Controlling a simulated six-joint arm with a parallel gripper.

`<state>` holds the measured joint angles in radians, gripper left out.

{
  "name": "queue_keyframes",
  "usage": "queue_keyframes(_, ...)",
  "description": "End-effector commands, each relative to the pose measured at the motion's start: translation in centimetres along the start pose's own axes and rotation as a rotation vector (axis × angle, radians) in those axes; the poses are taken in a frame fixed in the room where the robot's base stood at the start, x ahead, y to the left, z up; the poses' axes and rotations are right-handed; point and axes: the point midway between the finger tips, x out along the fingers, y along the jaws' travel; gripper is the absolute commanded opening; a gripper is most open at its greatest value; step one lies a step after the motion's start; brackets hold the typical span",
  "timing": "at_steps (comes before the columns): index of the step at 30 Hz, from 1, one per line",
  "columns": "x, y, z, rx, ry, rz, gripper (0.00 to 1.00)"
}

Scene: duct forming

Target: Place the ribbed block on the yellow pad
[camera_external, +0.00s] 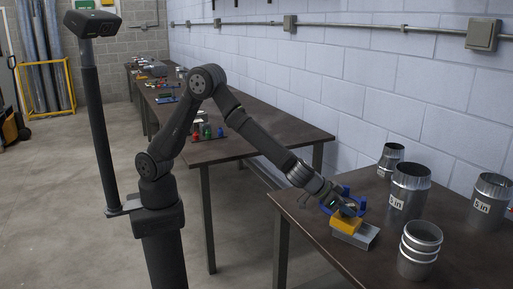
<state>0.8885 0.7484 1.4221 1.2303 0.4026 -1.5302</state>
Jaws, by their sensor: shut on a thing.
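My gripper (345,208) is at the front left part of the near table, low over the yellow pad (346,224). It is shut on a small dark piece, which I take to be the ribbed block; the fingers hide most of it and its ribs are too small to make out. The yellow pad lies on top of a grey block (363,238). I cannot tell whether the held piece touches the pad or hangs just above it.
A blue fixture (361,203) stands right behind my gripper. Several metal duct pieces stand to the right, including a ribbed one (420,249) near the front and a tall one (409,190). The table's left edge is close. A block wall runs behind.

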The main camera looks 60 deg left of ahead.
Motion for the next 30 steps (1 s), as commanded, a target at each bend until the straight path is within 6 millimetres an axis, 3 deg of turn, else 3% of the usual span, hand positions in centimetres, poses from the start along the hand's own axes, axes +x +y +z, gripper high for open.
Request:
queue_keyframes(13, 0.5, 0.0, 0.61, 0.0, 0.001, 0.0, 0.0)
queue_keyframes(14, 0.48, -0.01, 0.61, 0.0, 0.0, -0.001, 0.38)
queue_keyframes(16, 0.47, -0.01, 0.6, 0.0, 0.0, -0.001, 0.52)
queue_keyframes(30, -0.39, 0.03, -0.21, -0.002, 0.002, 0.001, 0.54)
